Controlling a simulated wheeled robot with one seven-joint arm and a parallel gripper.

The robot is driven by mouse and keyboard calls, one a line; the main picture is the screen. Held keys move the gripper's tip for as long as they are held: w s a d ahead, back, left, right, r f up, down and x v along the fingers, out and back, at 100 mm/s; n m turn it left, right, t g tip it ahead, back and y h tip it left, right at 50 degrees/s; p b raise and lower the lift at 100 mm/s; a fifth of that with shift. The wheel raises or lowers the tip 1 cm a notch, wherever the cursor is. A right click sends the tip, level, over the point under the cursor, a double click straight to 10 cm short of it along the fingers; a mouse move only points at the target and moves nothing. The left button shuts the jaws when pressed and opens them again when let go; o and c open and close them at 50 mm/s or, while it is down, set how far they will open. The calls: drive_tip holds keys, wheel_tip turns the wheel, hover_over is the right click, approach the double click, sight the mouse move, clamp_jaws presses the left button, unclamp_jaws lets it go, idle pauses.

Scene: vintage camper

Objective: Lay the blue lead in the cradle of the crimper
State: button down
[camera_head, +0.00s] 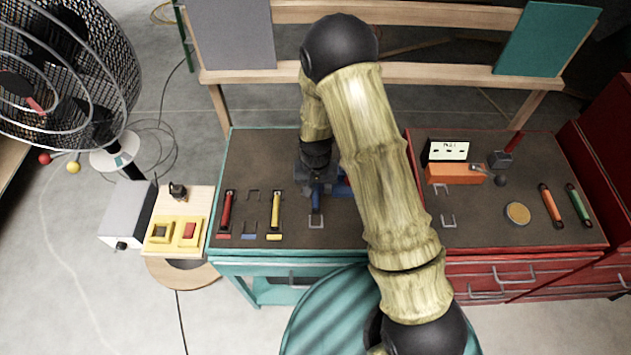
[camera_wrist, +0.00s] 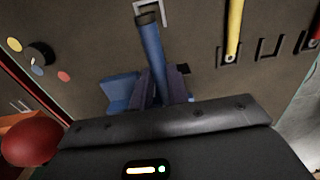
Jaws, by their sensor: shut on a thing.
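My gripper (camera_head: 318,186) is over the teal bench, mostly hidden beneath the arm in the head view. In the wrist view its dark fingers (camera_wrist: 166,90) are shut on the blue lead (camera_wrist: 152,45), a blue bar with a dark end. That dark end points toward a small metal bracket (camera_wrist: 152,10) on the dark bench top. A blue block (camera_wrist: 119,92) shows just beside the fingers; it also shows beside the arm in the head view (camera_head: 343,187). I cannot tell whether this block is the crimper; its cradle is not clearly visible.
A red lead (camera_head: 226,212) and a yellow lead (camera_head: 275,211) lie on the teal bench's left side. A yellow fixture (camera_head: 173,234) sits on a wooden board further left. An orange box (camera_head: 455,173) and a round tan disc (camera_head: 518,213) are on the red bench.

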drive_tip(key=shift+s, duration=0.1)
drive_tip(key=shift+f+b, duration=2.1)
drive_tip(key=shift+f, duration=0.7)
drive_tip(key=shift+f+b, duration=0.55)
drive_tip(key=shift+f, duration=0.1)
drive_tip(key=c, duration=1.3)
unclamp_jaws()
wheel_tip(320, 180, up, 17)
drive_tip(key=b, duration=0.3)
drive_tip(key=shift+r, duration=0.2)
